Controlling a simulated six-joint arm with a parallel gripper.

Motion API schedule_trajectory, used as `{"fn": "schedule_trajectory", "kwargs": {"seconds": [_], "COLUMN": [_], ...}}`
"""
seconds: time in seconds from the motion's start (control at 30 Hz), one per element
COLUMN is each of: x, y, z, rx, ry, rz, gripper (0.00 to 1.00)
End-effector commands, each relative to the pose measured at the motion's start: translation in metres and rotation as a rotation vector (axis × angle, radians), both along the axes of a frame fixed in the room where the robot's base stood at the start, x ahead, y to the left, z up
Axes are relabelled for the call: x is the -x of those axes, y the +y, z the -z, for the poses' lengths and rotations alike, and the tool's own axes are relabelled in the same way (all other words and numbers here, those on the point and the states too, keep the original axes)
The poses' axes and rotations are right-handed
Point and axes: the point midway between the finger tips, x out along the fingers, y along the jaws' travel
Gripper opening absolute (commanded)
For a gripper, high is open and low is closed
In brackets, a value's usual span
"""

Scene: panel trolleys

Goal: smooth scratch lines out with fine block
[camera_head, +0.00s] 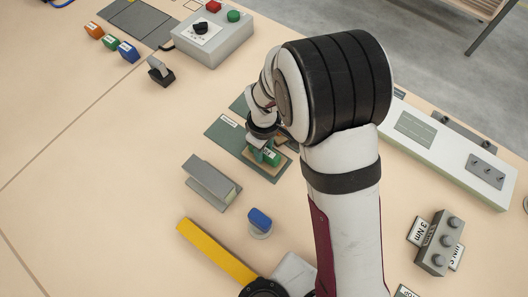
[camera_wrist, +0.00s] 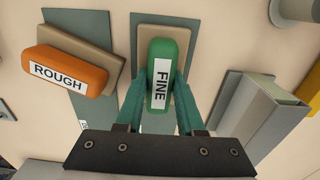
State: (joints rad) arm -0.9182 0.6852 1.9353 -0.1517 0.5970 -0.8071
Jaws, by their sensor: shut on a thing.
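The fine block (camera_wrist: 165,70) has a green handle labelled FINE and a tan pad under it. My gripper (camera_wrist: 162,88) is shut on its green handle, with one finger on each side. In the wrist view the block sits over a grey-green mat (camera_wrist: 150,22); I cannot tell whether it touches it. In the head view the fine block (camera_head: 270,156) shows partly beneath my arm. A rough block (camera_wrist: 66,72) with an orange handle labelled ROUGH rests on a tan pad to its left. No scratch lines are visible; my arm hides much of this area.
A grey metal channel piece (camera_head: 212,182) stands beside the mats, and a blue-topped round item (camera_head: 260,222) is near it. A yellow bar (camera_head: 216,252) lies in front. A control box with buttons (camera_head: 213,38) is at the back. The left tabletop is mostly clear.

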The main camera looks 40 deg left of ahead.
Motion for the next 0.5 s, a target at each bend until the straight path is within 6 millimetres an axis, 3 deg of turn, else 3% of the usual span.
{"fn": "schedule_trajectory", "kwargs": {"seconds": [0.3, 0.5], "x": [0.001, 0.001], "y": [-0.006, -0.004], "z": [0.004, -0.014], "rx": [0.015, 0.01], "ry": [0.007, 0.005], "rz": [-0.002, 0.0], "gripper": [0.0, 0.0]}}
